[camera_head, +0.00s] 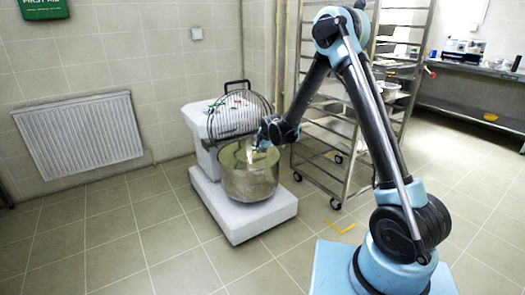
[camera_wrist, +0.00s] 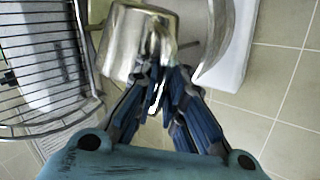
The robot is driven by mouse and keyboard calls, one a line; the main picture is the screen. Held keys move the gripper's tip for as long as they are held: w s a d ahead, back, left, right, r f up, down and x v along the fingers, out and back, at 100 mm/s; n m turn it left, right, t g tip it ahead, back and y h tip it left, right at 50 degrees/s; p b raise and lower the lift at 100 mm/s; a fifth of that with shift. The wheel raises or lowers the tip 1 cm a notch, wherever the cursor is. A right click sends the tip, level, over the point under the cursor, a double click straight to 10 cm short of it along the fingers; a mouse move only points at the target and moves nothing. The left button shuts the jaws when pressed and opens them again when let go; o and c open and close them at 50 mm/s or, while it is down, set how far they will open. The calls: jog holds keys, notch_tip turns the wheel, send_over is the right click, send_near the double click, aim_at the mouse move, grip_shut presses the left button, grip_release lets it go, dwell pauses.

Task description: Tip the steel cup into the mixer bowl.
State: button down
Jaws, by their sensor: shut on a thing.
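The steel cup (camera_wrist: 130,40) is at the top of the wrist view, a shiny metal vessel with its handle toward my gripper (camera_wrist: 165,75). The fingers are shut on it at the handle side. It looks tilted; its contents cannot be made out. The mixer bowl (camera_head: 250,185) is a large steel bowl on the mixer's white base in the head view. My gripper (camera_head: 262,142) is above the bowl's back right rim there, and the cup is too small and hidden to make out clearly. Part of the bowl's curved edge (camera_wrist: 222,55) shows right of the cup in the wrist view.
The mixer's wire guard (camera_head: 240,112) stands raised behind the bowl, and it fills the left of the wrist view (camera_wrist: 45,75). A wheeled rack (camera_head: 335,165) stands close on the right. A radiator (camera_head: 80,133) is on the left wall. The floor in front is clear.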

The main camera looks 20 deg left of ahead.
jog(key=shift+s+a+r+n+t+h, duration=0.2)
jog(key=shift+s+a+n+t+h, duration=0.1)
jog(key=shift+a+t+h, duration=0.15)
jog(key=shift+s+a+r+n+t+h, duration=0.25)
jog(key=shift+a+t+h, duration=0.1)
jog(key=shift+h, duration=0.2)
jog(key=shift+s+a+n+t+h, duration=0.45)
jog(key=shift+a+t+h, duration=0.25)
jog(key=shift+h, duration=0.3)
dwell(1.0)
